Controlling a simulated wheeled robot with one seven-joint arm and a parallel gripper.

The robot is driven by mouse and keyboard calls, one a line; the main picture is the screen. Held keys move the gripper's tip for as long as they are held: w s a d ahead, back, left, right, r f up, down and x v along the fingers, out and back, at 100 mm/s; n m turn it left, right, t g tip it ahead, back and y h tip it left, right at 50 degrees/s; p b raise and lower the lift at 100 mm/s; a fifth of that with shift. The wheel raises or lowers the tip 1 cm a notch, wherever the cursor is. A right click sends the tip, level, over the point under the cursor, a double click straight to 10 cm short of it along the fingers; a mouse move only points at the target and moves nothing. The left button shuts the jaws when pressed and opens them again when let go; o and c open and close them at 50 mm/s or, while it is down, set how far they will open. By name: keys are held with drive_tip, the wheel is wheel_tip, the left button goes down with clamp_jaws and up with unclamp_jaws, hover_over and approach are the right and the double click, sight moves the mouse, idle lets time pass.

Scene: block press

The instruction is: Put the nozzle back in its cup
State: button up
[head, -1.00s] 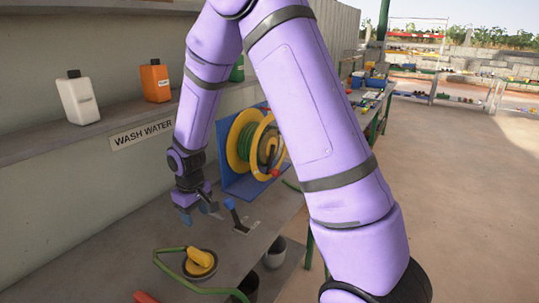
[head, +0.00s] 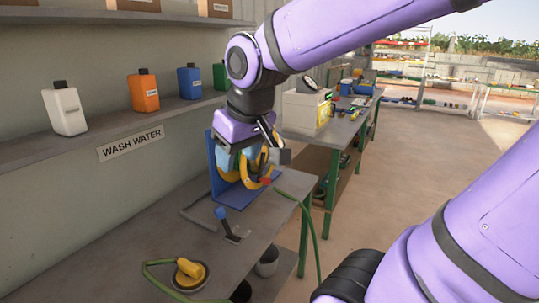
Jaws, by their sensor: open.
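The yellow nozzle (head: 191,269) is on the bench at the bottom of the view, lying tilted at a dark round cup (head: 179,281). I cannot tell how far it sits inside. A green hose (head: 150,264) loops beside it. My gripper (head: 254,162) is open, high above the bench and well behind the nozzle. It points down at the hose reel (head: 262,178) and hides much of it. I cannot tell whether the fingers touch the reel.
A blue-handled lever (head: 228,224) stands on the bench (head: 130,240) between reel and nozzle. White (head: 64,110), orange (head: 144,92), blue and green bottles stand on the shelf at left. Hose hangs past the bench's right edge. A grey bucket (head: 267,263) is below.

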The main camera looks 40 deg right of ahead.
drive_tip(key=s+r+t, duration=0.1)
drive_tip(key=s+r, duration=0.1)
drive_tip(key=s, duration=0.5)
drive_tip(key=shift+s+d+m, duration=0.3)
drive_tip(key=shift+s+d, duration=0.05)
drive_tip(key=shift+s, duration=0.05)
drive_tip(key=shift+c, duration=0.2)
idle(0.4)
